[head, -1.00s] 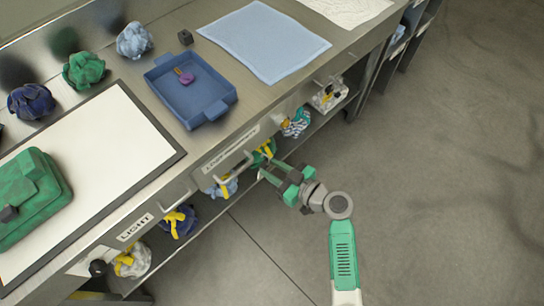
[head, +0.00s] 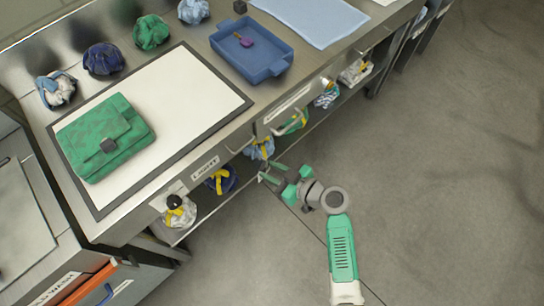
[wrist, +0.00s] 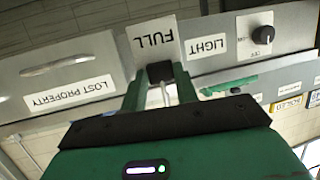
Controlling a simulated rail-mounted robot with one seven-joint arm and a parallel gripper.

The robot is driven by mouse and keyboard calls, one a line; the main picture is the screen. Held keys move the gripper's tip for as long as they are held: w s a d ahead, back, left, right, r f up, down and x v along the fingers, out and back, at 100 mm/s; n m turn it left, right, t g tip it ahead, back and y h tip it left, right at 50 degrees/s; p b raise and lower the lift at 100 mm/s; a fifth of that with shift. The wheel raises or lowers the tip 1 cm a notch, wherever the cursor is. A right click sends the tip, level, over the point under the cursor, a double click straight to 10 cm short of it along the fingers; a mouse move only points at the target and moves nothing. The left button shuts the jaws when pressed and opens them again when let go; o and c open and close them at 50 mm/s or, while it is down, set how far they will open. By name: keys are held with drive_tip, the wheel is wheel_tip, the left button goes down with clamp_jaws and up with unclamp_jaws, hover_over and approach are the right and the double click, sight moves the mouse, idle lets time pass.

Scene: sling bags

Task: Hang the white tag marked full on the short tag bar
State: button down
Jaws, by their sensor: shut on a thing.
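The white tag marked FULL (wrist: 150,42) shows in the wrist view, upside down, just beyond my fingertips. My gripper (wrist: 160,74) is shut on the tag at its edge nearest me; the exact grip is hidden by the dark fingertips. In the head view my gripper (head: 270,171) is in front of the counter, low beside the shelf of bags. The tag is too small to make out there. I cannot pick out the short tag bar with certainty in either view.
The wrist view shows the LOST PROPERTY drawer (wrist: 70,75), the LIGHT label (wrist: 207,46) and a black knob (wrist: 263,35). In the head view, a blue tray (head: 252,62) and green bag (head: 98,150) are on the counter. The floor at right is clear.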

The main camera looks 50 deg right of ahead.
sight(268, 165)
drive_tip(key=shift+w+d+b, duration=0.15)
drive_tip(key=shift+w+b, duration=0.45)
drive_tip(key=shift+w, duration=0.55)
drive_tip(key=shift+w+d+b, duration=0.1)
drive_tip(key=shift+w+b, duration=0.45)
drive_tip(key=shift+w, duration=0.55)
drive_tip(key=shift+b, duration=0.65)
drive_tip(key=shift+w, duration=0.15)
drive_tip(key=shift+w+d+b, duration=0.15)
drive_tip(key=shift+w+b, duration=0.4)
drive_tip(key=shift+w, duration=0.25)
drive_tip(key=shift+w+d+b, duration=0.1)
drive_tip(key=shift+w+b, duration=0.45)
drive_tip(key=shift+w, duration=0.25)
drive_tip(key=shift+f+b, duration=1.25)
drive_tip(key=shift+b, duration=0.1)
drive_tip(key=c, duration=0.6)
unclamp_jaws()
